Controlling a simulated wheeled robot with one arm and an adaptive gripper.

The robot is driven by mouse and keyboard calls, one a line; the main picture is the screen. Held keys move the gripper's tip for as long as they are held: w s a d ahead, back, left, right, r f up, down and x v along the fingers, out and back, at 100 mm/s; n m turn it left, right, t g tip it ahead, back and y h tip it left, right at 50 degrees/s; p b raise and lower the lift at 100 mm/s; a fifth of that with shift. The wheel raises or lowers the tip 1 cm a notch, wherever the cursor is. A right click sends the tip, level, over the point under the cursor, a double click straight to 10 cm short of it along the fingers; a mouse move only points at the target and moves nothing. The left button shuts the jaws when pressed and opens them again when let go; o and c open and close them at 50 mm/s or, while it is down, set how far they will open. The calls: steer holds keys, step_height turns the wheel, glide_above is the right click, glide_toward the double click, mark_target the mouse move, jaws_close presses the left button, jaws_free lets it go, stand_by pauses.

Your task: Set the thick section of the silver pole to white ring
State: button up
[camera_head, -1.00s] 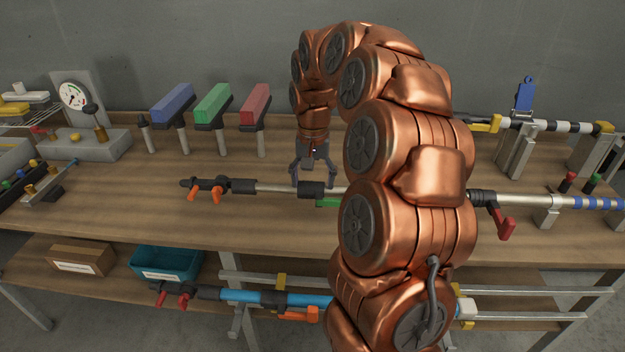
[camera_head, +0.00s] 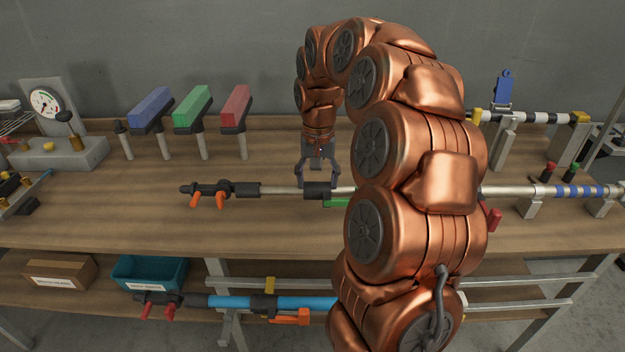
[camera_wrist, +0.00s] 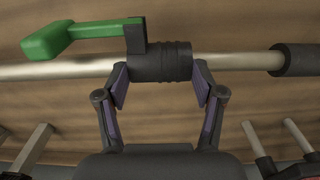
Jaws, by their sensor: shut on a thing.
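The silver pole (camera_head: 280,191) lies level along the bench. It has a dark grip with orange levers at its left end, a black collar (camera_head: 318,190) with a green lever (camera_head: 336,202), and blue bands (camera_head: 580,191) at the right. My gripper (camera_head: 318,178) is shut on the black collar from behind. In the wrist view, the collar (camera_wrist: 161,62) sits between both fingers, with the green lever (camera_wrist: 90,36) beside it. My arm hides the pole's middle and most of a red lever (camera_head: 494,219). I cannot single out a white ring on this pole.
Blue, green and red blocks (camera_head: 236,106) on posts stand at back left, beside a gauge (camera_head: 44,101). A blue pole (camera_head: 235,302) lies below. The bench front left (camera_head: 130,220) is clear.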

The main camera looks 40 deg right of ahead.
steer(key=shift+o, duration=0.4)
steer(key=s+d, duration=0.2)
steer(key=s+d+b, duration=0.1)
steer(key=s+d, duration=0.1)
steer(key=s+d+f+b, duration=0.1)
steer(key=s+d, duration=0.1)
steer(key=d, duration=0.1)
steer(key=shift+d, duration=0.1)
steer(key=o, duration=1.6)
steer(key=shift+w, duration=0.1)
steer(key=shift+c, duration=0.2)
steer(key=shift+o, duration=0.2)
steer(key=shift+d+r, duration=0.1)
steer(key=shift+r, duration=0.05)
steer(key=shift+r, duration=0.15)
steer(key=shift+w+r, duration=0.1)
step_height(320, 180, up, 12)
steer(key=shift+f, duration=0.2)
